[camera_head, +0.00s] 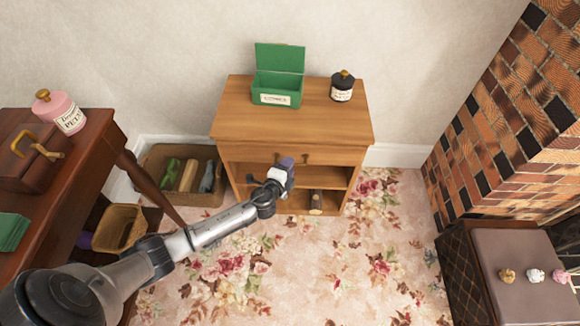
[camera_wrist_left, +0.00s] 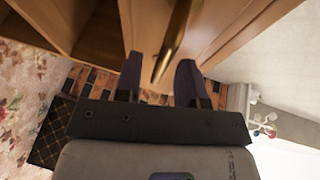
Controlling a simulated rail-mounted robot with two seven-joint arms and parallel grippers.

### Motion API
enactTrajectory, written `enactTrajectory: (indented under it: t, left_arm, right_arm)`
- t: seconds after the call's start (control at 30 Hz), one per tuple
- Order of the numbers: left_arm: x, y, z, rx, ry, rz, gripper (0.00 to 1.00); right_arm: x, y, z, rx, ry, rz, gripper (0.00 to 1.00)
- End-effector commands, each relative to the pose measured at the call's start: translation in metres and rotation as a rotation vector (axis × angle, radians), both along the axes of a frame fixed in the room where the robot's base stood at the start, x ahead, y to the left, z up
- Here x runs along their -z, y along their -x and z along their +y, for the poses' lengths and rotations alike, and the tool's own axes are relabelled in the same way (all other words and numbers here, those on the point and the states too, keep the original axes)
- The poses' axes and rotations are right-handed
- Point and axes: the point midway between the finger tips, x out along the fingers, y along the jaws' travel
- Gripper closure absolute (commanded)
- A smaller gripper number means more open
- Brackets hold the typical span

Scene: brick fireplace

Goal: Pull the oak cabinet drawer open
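The oak cabinet (camera_head: 285,125) stands against the back wall, with a drawer (camera_head: 341,157) under its top and open shelves below. The drawer looks closed. A brass handle (camera_wrist_left: 171,45) shows large in the left wrist view, and its right end shows on the drawer front in the head view. My left gripper (camera_head: 285,163) is at the middle of the drawer front and covers part of the handle. In the left wrist view its dark fingers (camera_wrist_left: 160,72) are apart, with the handle between them and gaps visible. My right gripper is not in view.
A green box (camera_head: 278,95) with a raised lid and a dark jar (camera_head: 342,88) stand on the cabinet. A wooden desk (camera_head: 85,165) is at left, a crate (camera_head: 160,192) beside the cabinet. A brick fireplace (camera_head: 510,120) is at right. Floral carpet lies clear in front.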

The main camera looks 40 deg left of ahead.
Motion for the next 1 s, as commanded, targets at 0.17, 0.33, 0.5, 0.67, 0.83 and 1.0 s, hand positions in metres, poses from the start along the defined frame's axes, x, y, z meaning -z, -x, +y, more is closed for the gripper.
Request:
enactTrajectory:
  t: [0.17,0.33,0.5,0.67,0.83,1.0]
  left_arm:
    - [0.003,-0.012,0.003,0.0,0.0,0.0,0.64]
    - [0.003,-0.016,0.004,-0.001,0.0,0.0,0.64]
    - [0.003,-0.016,0.004,-0.001,0.0,0.0,0.64]
    - [0.003,-0.016,0.004,-0.001,0.0,0.0,0.72]
    - [0.003,-0.016,0.004,-0.001,0.0,0.0,0.88]
    - [0.003,-0.016,0.004,-0.001,0.0,0.001,1.0]
  right_arm:
    - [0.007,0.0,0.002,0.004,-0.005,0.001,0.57]
    - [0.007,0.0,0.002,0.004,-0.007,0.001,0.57]
    - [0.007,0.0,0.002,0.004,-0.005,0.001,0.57]
    - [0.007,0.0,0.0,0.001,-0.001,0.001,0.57]
    - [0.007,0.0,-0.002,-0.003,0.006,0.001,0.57]
    - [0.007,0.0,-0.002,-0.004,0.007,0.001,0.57]
